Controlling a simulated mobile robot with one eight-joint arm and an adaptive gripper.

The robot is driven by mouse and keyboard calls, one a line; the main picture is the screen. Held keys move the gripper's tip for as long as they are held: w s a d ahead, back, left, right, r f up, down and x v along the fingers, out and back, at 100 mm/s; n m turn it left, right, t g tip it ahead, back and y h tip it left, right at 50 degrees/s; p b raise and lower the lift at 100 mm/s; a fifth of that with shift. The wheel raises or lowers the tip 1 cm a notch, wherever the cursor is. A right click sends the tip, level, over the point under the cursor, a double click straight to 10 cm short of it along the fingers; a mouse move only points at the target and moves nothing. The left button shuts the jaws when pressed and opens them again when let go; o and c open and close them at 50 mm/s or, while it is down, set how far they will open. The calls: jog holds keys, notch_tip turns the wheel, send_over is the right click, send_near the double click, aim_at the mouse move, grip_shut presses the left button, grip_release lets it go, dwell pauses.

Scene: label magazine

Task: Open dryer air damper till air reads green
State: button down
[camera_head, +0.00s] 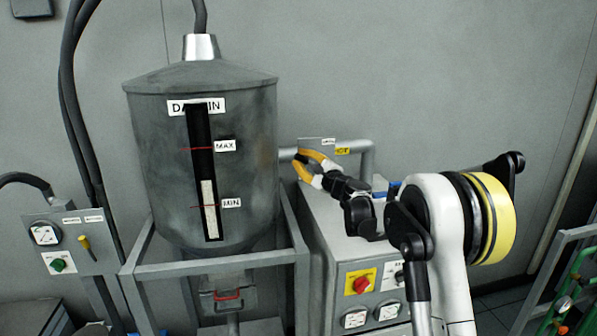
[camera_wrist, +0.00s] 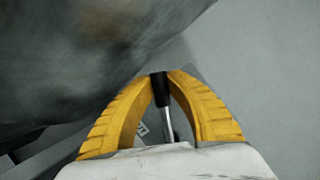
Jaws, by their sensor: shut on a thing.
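My gripper (camera_head: 300,158) is shut at the pipe behind the grey drum, with its yellow fingers reaching left. In the wrist view the two fingertips (camera_wrist: 163,80) close around the black grip of a damper lever (camera_wrist: 160,92). The lever's thin metal rod (camera_wrist: 168,125) runs down between the fingers. In the head view the fingers mostly hide the lever. A small label plate (camera_head: 318,143) and a yellow tag (camera_head: 343,151) sit by the pipe. The dryer cabinet (camera_head: 318,235) carries two white dials (camera_head: 355,319) (camera_head: 388,311); their readings are too small to tell.
The grey drum (camera_head: 150,150) with MAX and MIN marks stands close to my gripper's left. A grey pipe (camera_head: 369,158) bends down beside it. A red knob (camera_head: 361,285) is on the cabinet front. A frame rail (camera_head: 215,259) surrounds the drum's base.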

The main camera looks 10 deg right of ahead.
jog(key=c, duration=1.3)
grip_release()
jog(key=v, duration=1.2)
